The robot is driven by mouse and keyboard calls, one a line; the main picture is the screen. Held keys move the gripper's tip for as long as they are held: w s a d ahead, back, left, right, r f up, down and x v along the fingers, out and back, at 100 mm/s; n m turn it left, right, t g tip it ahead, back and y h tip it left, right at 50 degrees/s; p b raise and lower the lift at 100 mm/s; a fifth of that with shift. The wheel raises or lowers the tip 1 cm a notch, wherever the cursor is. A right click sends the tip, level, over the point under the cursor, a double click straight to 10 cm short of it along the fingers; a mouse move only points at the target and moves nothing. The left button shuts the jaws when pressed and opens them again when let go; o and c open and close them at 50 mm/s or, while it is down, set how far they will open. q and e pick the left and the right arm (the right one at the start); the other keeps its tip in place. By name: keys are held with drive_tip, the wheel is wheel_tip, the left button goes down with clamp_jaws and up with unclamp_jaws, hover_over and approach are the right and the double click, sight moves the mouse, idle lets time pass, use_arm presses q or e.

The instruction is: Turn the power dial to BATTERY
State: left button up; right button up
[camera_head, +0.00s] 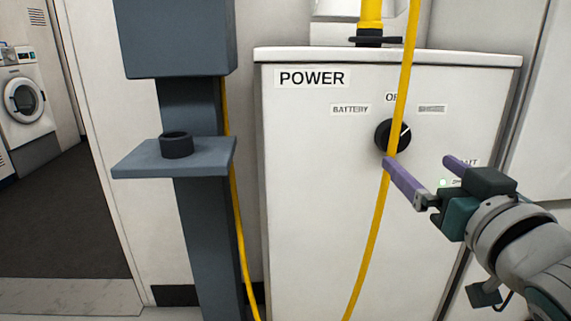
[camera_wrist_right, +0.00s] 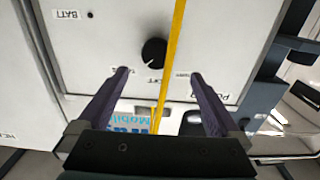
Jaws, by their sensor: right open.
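The black round power dial (camera_head: 392,135) is on the white cabinet front, partly behind a hanging yellow cable. Its white mark points up and right, toward the small right-hand label (camera_head: 432,108); the BATTERY label (camera_head: 350,109) is up and left. My right gripper (camera_head: 418,162) is open and empty, with purple fingers just below and right of the dial. In the right wrist view the dial (camera_wrist_right: 154,51) shows beyond and between the spread fingertips (camera_wrist_right: 160,73), apart from them. My left gripper is not in view.
The yellow cable (camera_head: 375,225) hangs before the cabinet (camera_head: 315,200) and, in the wrist view, runs between my fingers. A blue-grey post with a shelf (camera_head: 135,162) stands left of the cabinet. A small green light (camera_head: 442,182) shows near my gripper. A washer (camera_head: 24,98) is far left.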

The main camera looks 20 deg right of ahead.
sight(396, 141)
drive_tip(key=x, duration=0.2)
drive_tip(key=b+x, duration=0.1)
drive_tip(key=x, duration=0.2)
drive_tip(key=b+x, duration=0.1)
drive_tip(key=x, duration=0.2)
drive_tip(key=shift+w+d, duration=0.15)
drive_tip(key=shift+d, duration=0.15)
drive_tip(key=shift+w+d, duration=0.15)
drive_tip(key=shift+w, duration=0.4)
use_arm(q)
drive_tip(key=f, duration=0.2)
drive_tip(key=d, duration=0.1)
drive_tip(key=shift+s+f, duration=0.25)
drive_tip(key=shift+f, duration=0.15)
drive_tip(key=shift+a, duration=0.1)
use_arm(e)
drive_tip(key=c, duration=1.3)
